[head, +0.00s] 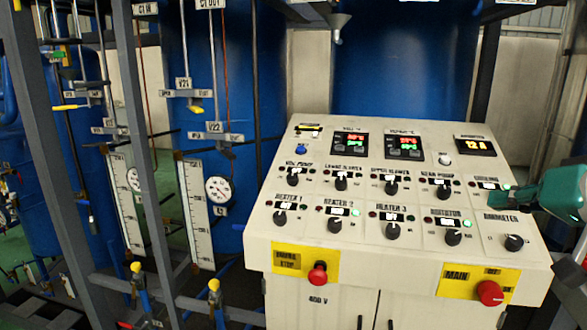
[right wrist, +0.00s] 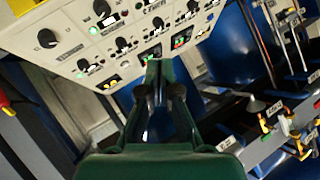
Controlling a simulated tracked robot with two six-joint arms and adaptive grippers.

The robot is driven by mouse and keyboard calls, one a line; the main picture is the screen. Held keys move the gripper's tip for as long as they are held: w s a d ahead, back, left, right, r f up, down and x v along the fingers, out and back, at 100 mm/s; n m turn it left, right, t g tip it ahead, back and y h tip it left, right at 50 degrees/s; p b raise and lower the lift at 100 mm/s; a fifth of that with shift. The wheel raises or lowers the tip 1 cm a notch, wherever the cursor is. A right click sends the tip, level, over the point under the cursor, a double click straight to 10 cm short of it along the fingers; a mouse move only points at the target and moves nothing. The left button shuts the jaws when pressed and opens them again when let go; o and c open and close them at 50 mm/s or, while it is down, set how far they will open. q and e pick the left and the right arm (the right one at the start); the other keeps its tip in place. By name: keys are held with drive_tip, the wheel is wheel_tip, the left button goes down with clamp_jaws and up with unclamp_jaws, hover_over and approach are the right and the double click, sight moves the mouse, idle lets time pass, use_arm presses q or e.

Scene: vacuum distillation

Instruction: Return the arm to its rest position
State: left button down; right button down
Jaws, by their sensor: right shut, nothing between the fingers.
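My right gripper (head: 514,197) comes in from the right edge in the head view, with its green body and dark fingers over the right side of the control panel (head: 400,268). In the right wrist view its fingers (right wrist: 160,66) meet at the tips, and nothing shows between them. The tips lie close to the cooling knob (head: 477,188) in the picture; I cannot tell whether they touch the panel. My left gripper and arm are not in view.
The panel carries several black knobs, lit displays, a red stop button (head: 317,274) and a red main switch (head: 490,292). Grey frame posts (head: 140,150), valves and a round gauge (head: 218,190) stand to the left. Blue tanks (head: 400,60) rise behind.

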drive_tip(key=w+a+f+g, duration=0.2)
drive_tip(key=a+f+g, duration=0.1)
drive_tip(key=f, duration=0.9)
drive_tip(key=w+a+f+g+y, duration=0.1)
drive_tip(key=w+a+f+g, duration=0.15)
drive_tip(key=f, duration=1.05)
drive_tip(key=w+a+f+g, duration=0.1)
drive_tip(key=a+f+g, duration=0.2)
drive_tip(key=f, duration=0.9)
drive_tip(key=s+a+f+g, duration=0.25)
drive_tip(key=s+f, duration=0.25)
drive_tip(key=f, duration=0.5)
drive_tip(key=s+a+f+g, duration=0.1)
drive_tip(key=s+a+f, duration=0.2)
drive_tip(key=s+f, duration=0.45)
drive_tip(key=s+a+f+n, duration=0.1)
drive_tip(key=s+a+f, duration=0.4)
drive_tip(key=s+f, duration=0.5)
drive_tip(key=shift+s+f+n, duration=0.3)
drive_tip(key=shift+s+f, duration=0.05)
drive_tip(key=shift+s, duration=0.75)
